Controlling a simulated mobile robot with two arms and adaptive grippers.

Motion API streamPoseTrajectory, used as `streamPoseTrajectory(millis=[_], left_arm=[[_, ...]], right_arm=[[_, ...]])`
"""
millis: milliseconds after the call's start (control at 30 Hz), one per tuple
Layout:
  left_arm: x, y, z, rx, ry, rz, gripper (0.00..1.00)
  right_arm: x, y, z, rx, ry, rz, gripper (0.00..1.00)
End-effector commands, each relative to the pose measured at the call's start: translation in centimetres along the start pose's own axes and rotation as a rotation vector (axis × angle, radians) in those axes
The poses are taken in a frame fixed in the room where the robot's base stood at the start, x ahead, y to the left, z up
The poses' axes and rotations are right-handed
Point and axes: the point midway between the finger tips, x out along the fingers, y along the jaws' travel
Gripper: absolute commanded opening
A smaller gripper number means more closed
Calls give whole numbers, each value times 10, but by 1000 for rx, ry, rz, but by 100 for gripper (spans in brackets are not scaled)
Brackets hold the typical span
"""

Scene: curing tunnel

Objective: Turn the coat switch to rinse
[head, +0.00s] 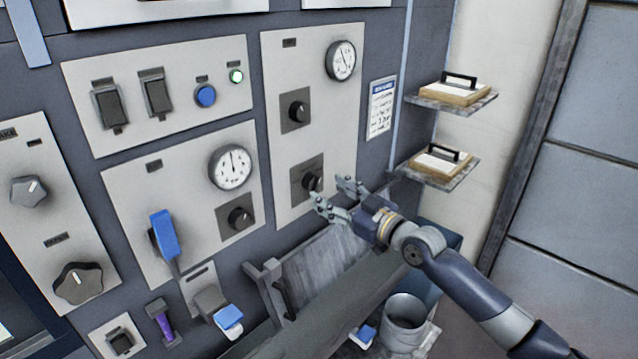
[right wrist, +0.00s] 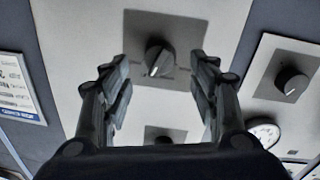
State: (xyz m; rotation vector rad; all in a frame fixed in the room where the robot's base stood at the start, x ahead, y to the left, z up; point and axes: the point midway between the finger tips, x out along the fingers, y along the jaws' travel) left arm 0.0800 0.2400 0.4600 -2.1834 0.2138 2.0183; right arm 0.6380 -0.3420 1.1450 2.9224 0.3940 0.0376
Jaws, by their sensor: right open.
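A black rotary knob (head: 311,183) on a dark square plate sits low on the tall right-hand panel. Its label is too small to read, so I cannot confirm that it is the coat switch. My right gripper (head: 335,193) is open just right of this knob in the head view. In the right wrist view the knob (right wrist: 160,59) shows between and beyond the spread fingers of my right gripper (right wrist: 162,85), apparently untouched, with a pale pointer mark on it. A similar knob (head: 298,111) sits higher on the same panel. My left gripper is out of view.
A gauge (head: 341,60) tops the panel, with a notice (head: 381,107) and two small shelves (head: 452,97) to the right. Left are more knobs, switches and a blue-handled lever (head: 164,236). A grey bucket (head: 404,322) stands below my right arm.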

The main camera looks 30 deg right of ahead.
Motion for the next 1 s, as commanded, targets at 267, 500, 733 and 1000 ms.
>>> streamPoseTrajectory(millis=[267,500,733,1000], left_arm=[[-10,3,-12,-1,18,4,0],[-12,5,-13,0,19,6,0],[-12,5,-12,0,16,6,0],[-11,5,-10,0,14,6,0]], right_arm=[[36,1,-2,1,2,2,55],[48,0,0,0,0,1,55],[49,0,0,0,0,0,55],[49,0,0,0,0,1,11]])
